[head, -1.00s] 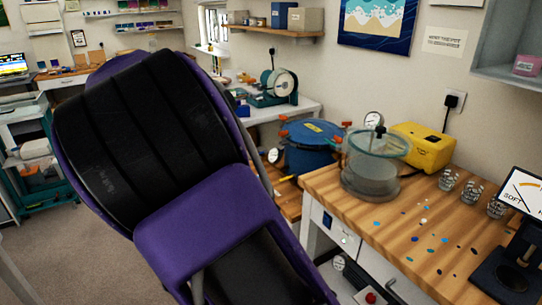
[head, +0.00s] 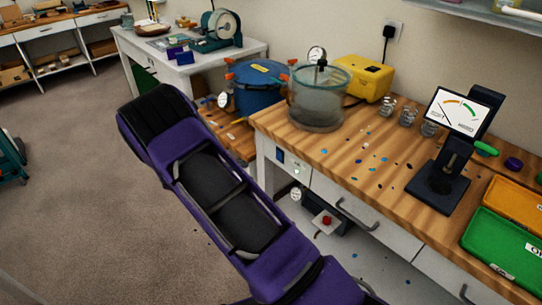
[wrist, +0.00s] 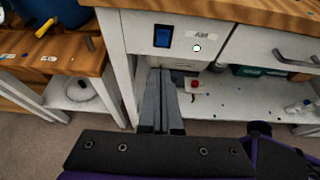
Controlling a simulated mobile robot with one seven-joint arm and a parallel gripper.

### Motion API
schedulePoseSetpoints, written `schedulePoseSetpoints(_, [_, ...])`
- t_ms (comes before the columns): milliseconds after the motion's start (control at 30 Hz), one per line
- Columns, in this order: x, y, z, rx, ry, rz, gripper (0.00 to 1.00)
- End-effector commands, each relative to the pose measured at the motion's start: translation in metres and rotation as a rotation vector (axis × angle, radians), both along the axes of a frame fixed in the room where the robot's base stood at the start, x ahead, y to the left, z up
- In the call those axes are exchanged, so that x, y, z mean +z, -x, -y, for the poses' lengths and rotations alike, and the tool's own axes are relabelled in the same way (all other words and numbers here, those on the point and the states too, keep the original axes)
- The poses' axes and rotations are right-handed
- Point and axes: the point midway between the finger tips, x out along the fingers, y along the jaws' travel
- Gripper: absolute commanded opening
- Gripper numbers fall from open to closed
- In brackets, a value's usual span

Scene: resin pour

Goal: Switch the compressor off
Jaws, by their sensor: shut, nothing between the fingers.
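A blue rocker switch (wrist: 163,36) is set in the white panel (wrist: 138,28) under the bench top. It also shows small in the head view (head: 280,155). Beside it are a label (wrist: 200,35), too blurred to read surely, and a small pale round light (wrist: 196,48) with a greenish rim. I cannot tell which way the rocker is pressed. My gripper (wrist: 161,72) is shut and empty, its fingertips just below the switch in the picture, apparently apart from it. It is not seen in the head view. Below the bench is a unit with a red knob (head: 326,221) and a gauge (head: 296,194).
The bench top (head: 350,150) carries a clear chamber (head: 318,100), small cups and a dial gauge (head: 458,110). A drawer handle (head: 357,217) juts from the front. A blue pot (head: 258,88) stands on a lower bench at left.

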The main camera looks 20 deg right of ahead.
Motion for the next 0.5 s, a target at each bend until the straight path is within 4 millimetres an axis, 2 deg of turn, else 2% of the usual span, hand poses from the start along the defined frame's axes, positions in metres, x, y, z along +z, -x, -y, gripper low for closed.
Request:
schedulePoseSetpoints(167, [-0.001, -0.001, 0.004, -0.002, 0.0, 0.002, 0.0])
schedulePoseSetpoints(267, [-0.006, -0.005, 0.013, -0.004, 0.001, 0.001, 0.0])
schedulePoseSetpoints(500, [-0.026, -0.021, 0.054, -0.004, 0.0, 0.002, 0.0])
